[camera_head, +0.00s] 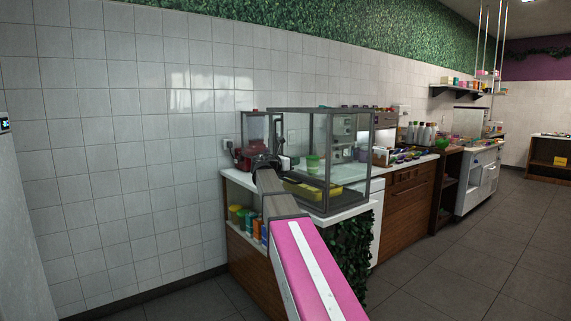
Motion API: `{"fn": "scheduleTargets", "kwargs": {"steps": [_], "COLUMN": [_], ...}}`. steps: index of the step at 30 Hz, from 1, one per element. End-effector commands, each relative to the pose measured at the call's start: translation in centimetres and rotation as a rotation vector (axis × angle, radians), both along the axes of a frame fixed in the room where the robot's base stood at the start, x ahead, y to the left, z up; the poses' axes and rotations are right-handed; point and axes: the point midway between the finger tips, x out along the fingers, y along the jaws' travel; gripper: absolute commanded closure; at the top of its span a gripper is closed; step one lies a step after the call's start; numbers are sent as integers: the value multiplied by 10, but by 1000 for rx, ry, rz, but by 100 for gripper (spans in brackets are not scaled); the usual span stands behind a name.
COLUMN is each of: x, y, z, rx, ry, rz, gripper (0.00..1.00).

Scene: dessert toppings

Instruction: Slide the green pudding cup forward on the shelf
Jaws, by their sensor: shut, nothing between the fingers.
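My gripper (265,161) is at the end of my arm, above the left part of the white counter, in front of the glass case's left side in the picture. It is shut and empty; its fingertips are small and dark. A green cup (313,163) shows through the glass case (347,135), right of my gripper and apart from it in the picture. On the open shelf under the counter, yellow-green tubs (236,213) stand at the left, below my gripper. I cannot tell which of these is the pudding cup. My arm hides part of the shelf.
A yellow tray (318,190) lies in the case. A red appliance (244,158) stands at the counter's left end by the tiled wall. Coloured packages (257,228) stand beside the tubs. Leaves (347,255) cover the counter's right side. The floor (460,265) at right is clear.

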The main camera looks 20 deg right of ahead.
Motion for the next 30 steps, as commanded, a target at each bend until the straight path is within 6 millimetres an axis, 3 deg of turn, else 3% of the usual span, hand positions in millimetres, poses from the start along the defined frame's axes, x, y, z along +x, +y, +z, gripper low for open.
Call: {"fn": "scheduleTargets", "kwargs": {"steps": [3,9,25,30], "x": [8,15,17,30], "y": [-19,-38,-47,-76], "z": [0,0,0,0], "rx": [0,0,0,0], "ry": [0,-1,-1,0], "rz": [0,1,1,-2], "gripper": [100,100,100,100]}}
